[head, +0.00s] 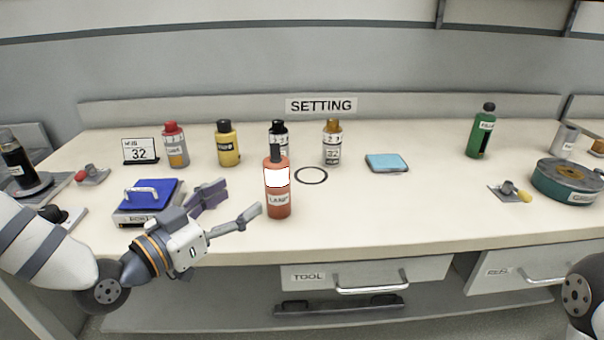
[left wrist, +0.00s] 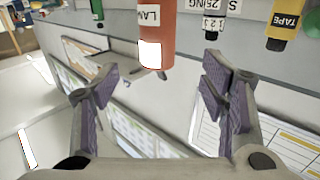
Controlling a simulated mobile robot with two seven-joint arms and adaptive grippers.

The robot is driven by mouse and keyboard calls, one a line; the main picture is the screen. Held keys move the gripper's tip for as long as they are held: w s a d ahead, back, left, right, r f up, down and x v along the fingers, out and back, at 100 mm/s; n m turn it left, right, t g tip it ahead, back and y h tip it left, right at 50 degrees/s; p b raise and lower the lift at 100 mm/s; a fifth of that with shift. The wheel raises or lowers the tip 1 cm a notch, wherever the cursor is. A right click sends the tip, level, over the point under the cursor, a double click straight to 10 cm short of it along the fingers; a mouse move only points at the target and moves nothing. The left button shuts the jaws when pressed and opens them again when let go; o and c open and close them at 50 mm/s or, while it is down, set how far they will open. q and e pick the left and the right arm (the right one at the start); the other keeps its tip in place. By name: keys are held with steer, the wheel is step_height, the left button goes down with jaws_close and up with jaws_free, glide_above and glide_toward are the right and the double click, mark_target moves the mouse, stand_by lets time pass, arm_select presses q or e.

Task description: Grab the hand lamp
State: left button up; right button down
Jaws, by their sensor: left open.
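The hand lamp (head: 278,201) is an orange-red cylinder with a white panel, a LAMP label and a dark top. It stands upright near the front edge of the bench, in the middle of the head view. My left gripper (head: 238,204) is open and empty, just left of the lamp, its fingers pointing toward it. In the left wrist view the lamp (left wrist: 156,32) shows at the top, beyond and between the open fingers of the left gripper (left wrist: 158,82), apart from them. My right gripper is out of view; only part of that arm shows at the lower right.
Behind the lamp stand a black-capped bottle (head: 279,132), an orange-capped bottle (head: 332,146) and a yellow bottle (head: 228,146). A black ring mark (head: 312,183) lies beside them. A blue-topped box (head: 149,200) sits left, near my left arm. The bench (head: 400,215) is clear to the lamp's right.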

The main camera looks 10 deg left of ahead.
mark_target(268, 180)
arm_select(q)
steer(key=b+x, duration=0.1)
steer(key=x, duration=0.9)
steer(key=shift+w+d+f+b, duration=0.1)
steer(key=shift+w+d+b, duration=0.15)
steer(key=shift+b, duration=0.1)
steer(key=shift+w+d, duration=0.15)
steer(key=shift+w, duration=0.15)
steer(key=shift+r, duration=0.2)
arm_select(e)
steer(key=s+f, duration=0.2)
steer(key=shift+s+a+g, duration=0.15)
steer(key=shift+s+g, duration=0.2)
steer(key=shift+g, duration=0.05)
